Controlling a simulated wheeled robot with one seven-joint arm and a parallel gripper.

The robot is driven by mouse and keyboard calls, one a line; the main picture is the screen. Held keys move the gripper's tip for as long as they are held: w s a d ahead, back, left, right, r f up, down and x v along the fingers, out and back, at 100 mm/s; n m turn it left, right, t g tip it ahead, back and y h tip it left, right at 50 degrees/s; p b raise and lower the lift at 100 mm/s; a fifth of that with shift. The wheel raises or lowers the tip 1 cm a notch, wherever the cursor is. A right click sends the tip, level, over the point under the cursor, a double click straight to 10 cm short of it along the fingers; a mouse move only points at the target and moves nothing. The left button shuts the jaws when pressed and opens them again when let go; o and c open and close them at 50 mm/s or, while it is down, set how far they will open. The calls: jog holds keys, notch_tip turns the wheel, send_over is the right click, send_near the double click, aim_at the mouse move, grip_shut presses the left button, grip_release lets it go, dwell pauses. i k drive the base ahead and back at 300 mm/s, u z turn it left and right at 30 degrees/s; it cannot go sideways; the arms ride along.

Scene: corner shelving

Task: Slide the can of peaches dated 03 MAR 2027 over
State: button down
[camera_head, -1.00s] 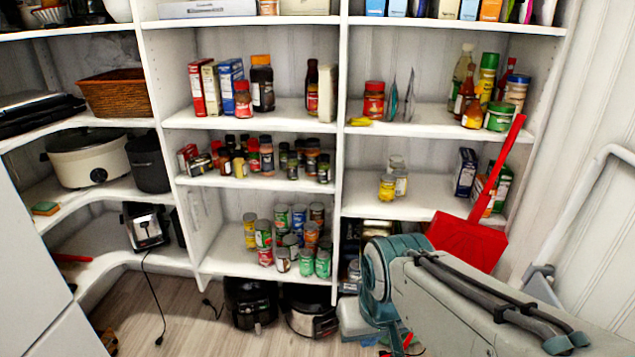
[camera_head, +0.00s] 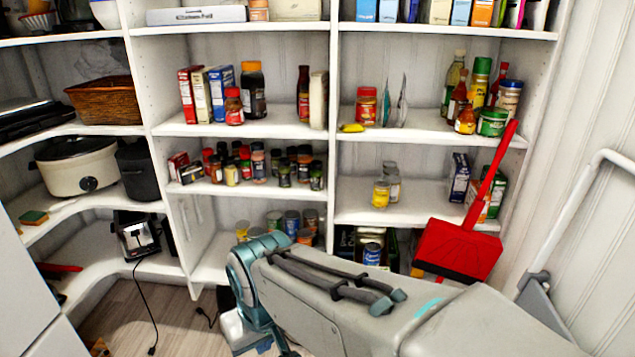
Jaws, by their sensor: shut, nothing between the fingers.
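Several cans (camera_head: 292,222) stand in a group on the low middle shelf (camera_head: 212,262). Their labels are yellow, green, blue and orange. My arm hides the front and lower part of this group. No label or date is legible, so I cannot tell which can is the peaches dated 03 MAR 2027. A blue-labelled can (camera_head: 372,254) stands in the low right bay. My arm reaches across in front of the shelves, with its wrist end low at the bottom middle. The fingers of my gripper do not show.
Jars (camera_head: 381,194) stand on the right shelf above. A red dustpan (camera_head: 458,249) leans at the right. Spice jars (camera_head: 258,166) fill the shelf over the cans. A black cord (camera_head: 143,300) lies on the floor, which is open at lower left.

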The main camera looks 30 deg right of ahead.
aim_at(381, 188)
jog(key=u, duration=0.05)
jog(key=i, duration=1.85)
jog(key=z, duration=3.1)
